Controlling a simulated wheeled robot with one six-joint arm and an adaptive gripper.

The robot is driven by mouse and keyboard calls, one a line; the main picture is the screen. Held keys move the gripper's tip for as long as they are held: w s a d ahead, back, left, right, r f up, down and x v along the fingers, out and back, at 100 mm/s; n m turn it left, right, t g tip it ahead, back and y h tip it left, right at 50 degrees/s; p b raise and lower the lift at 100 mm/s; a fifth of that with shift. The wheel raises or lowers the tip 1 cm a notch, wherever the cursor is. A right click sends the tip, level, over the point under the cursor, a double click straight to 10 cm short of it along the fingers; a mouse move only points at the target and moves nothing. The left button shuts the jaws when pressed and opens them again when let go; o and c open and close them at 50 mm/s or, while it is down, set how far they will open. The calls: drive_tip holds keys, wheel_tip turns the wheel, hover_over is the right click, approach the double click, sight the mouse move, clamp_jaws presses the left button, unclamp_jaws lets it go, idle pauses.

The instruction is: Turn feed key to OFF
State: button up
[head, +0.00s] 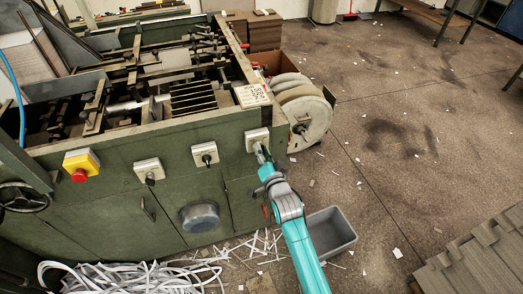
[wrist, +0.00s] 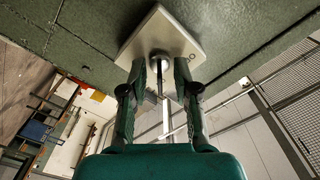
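The feeder is a green machine (head: 115,190) with a row of switches on its front panel. The rightmost switch has a pale square plate (head: 251,134), and my gripper (head: 261,153) is right at it.
Two more switches, a left one (head: 148,170) and a middle one (head: 205,154), and a yellow box with a red button (head: 80,168) sit left on the panel. A grey bin (head: 331,232) and paper strips (head: 130,278) lie on the floor. Open floor is at right.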

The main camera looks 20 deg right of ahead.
drive_tip(key=shift+w, duration=0.3)
clamp_jaws()
